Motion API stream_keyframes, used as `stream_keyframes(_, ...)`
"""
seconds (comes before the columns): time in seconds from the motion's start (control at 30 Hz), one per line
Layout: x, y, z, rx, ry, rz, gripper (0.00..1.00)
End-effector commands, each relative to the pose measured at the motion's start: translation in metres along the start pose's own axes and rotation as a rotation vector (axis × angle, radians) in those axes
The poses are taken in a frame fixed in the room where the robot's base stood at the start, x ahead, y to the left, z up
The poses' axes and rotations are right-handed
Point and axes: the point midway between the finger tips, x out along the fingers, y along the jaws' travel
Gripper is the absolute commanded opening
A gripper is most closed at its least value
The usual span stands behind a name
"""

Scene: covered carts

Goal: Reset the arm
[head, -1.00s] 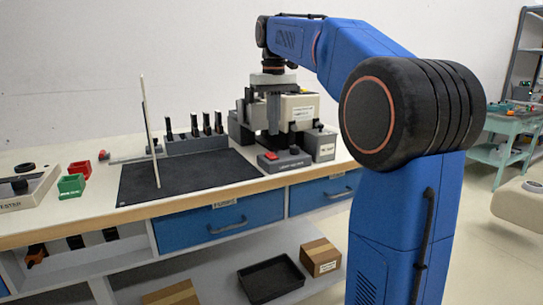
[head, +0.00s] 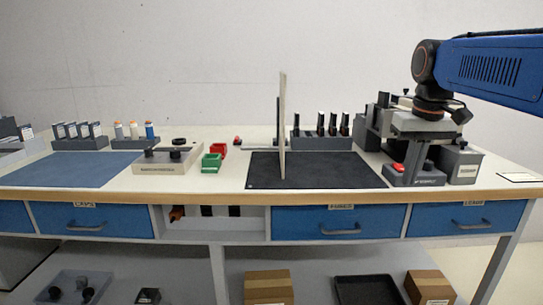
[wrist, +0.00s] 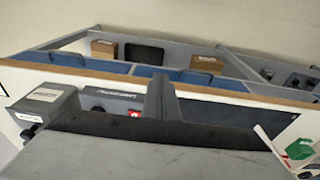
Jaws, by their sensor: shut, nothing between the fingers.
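My blue arm enters the head view from the right edge. In the wrist view my gripper's fingers (wrist: 160,88) stand together at the middle, above the bench.
A thin upright board (head: 283,125) stands on the black mat (head: 335,172). Behind it is a grey rack (head: 318,144) with several dark upright items. A blue mat (head: 75,170) lies farther left.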

Motion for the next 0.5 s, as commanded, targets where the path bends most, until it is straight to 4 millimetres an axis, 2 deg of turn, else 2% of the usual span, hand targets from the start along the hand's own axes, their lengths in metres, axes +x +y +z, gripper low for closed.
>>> stream_keyframes(0.03,0.007,-0.005,0.017,-0.001,0.015,0.0,0.0)
stream_keyframes(0.27,0.051,-0.021,0.083,-0.001,0.091,0.001,0.0)
stream_keyframes(0.5,0.107,-0.035,0.152,-0.001,0.171,-0.003,0.0)
